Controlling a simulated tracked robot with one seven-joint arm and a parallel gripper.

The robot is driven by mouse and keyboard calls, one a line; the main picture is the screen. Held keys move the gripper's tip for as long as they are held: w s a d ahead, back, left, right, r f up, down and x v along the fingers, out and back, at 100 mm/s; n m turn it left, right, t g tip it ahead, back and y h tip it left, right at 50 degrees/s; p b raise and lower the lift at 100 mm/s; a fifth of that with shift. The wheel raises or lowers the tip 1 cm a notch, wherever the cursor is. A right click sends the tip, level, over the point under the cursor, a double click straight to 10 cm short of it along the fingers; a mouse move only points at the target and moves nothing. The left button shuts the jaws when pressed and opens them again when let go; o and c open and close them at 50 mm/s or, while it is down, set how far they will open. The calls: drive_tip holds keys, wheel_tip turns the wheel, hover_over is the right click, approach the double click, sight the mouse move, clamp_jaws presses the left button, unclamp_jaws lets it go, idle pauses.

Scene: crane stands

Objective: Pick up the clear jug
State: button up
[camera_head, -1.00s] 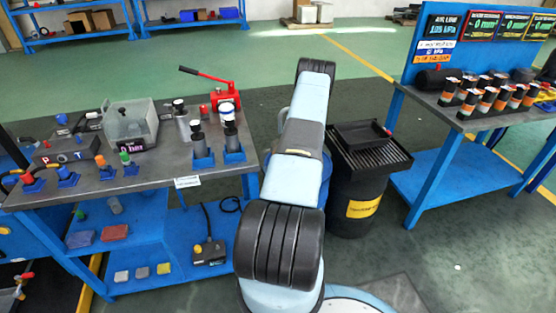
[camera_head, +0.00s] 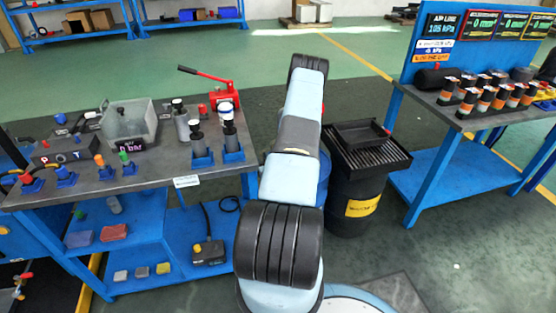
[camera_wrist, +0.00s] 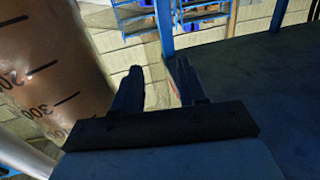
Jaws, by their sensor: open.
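A large, see-through, brownish vessel with black graduation marks and the number 300, apparently the clear jug (camera_wrist: 50,70), fills the left of the wrist view. It leans in the picture, and its top and base are out of frame. My gripper (camera_wrist: 157,78) is open, with nothing between its two dark fingers. The vessel is left of the fingers, apart from them in the picture. In the head view my arm hides the gripper, and I cannot make out the jug for sure.
A blue bench (camera_head: 150,182) at left holds a clear bin (camera_head: 128,128), a red hand pump (camera_head: 224,97) and several blue-based fittings. A black drum (camera_head: 355,200) stands right of my arm. A blue bench (camera_head: 440,170) at right carries striped cylinders (camera_head: 487,97). Open green floor lies beyond.

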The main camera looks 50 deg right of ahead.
clamp_jaws()
idle(0.6)
